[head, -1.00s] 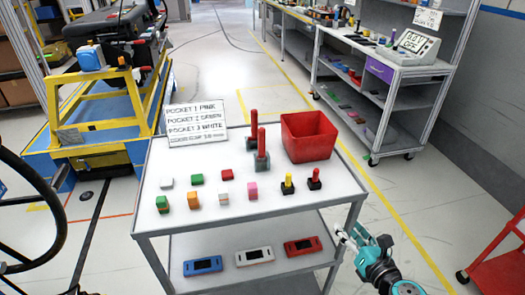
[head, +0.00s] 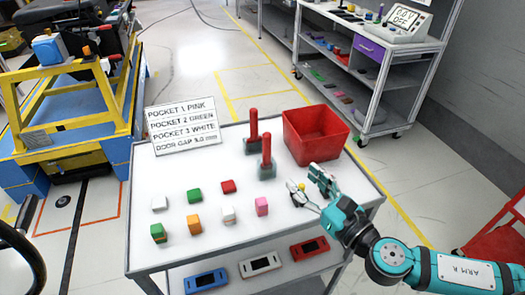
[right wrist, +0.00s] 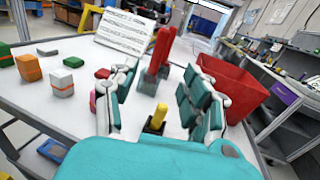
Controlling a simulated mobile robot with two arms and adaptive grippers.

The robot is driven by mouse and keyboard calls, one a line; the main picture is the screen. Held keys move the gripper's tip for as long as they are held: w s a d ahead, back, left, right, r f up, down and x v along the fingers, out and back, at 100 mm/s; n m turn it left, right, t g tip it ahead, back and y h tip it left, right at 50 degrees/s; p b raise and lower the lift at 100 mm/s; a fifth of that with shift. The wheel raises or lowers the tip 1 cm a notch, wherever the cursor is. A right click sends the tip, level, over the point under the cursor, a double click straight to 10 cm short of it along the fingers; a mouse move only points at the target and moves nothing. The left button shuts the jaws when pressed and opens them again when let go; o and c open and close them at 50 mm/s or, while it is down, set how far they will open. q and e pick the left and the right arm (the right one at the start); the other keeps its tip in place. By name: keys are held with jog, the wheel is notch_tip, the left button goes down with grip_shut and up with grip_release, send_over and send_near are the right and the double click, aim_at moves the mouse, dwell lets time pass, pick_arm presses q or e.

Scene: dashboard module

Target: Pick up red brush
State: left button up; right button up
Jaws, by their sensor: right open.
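Two tall red-handled pieces with grey bases stand on the white table (head: 190,178): a rear one (head: 253,125) and a front one (head: 266,147). I cannot tell which piece is the red brush. In the right wrist view red handles (right wrist: 163,45) stand beyond my fingers. A small yellow-topped piece with a dark base (right wrist: 157,118) shows between the fingers, low and close. My right gripper (head: 304,180) is open and empty over the table's right side; it also shows in the right wrist view (right wrist: 160,85). A small red-topped piece seen there before is hidden. My left gripper is out of view.
A red bin (head: 314,135) stands close behind my right gripper. Several small coloured blocks, including a pink one (head: 261,206), lie to the left. A printed sign (head: 182,127) stands at the back left. Coloured devices (head: 260,263) lie on the lower shelf.

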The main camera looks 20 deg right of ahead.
jog(key=p, duration=0.2)
send_near(269, 144)
jog(key=w, duration=0.1)
jog(key=x, duration=0.3)
jog(key=shift+w+a+f+p, duration=0.2)
jog(key=shift+p, duration=0.1)
jog(key=shift+w+a+f, duration=0.1)
jog(key=shift+w+a, duration=0.1)
jog(key=shift+w, duration=0.7)
jog(key=x, duration=0.1)
jog(key=p+x, duration=0.1)
jog(key=x, duration=0.1)
jog(key=p+x, duration=0.1)
jog(key=shift+w+a+r, duration=0.1)
jog(key=shift+w+r, duration=0.2)
jog(key=shift+r, duration=0.05)
jog(key=shift+w, duration=0.2)
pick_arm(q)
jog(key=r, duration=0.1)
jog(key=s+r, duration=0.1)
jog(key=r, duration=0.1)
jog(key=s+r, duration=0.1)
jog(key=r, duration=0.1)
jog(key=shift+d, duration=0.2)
pick_arm(e)
jog(key=shift+c, duration=0.4)
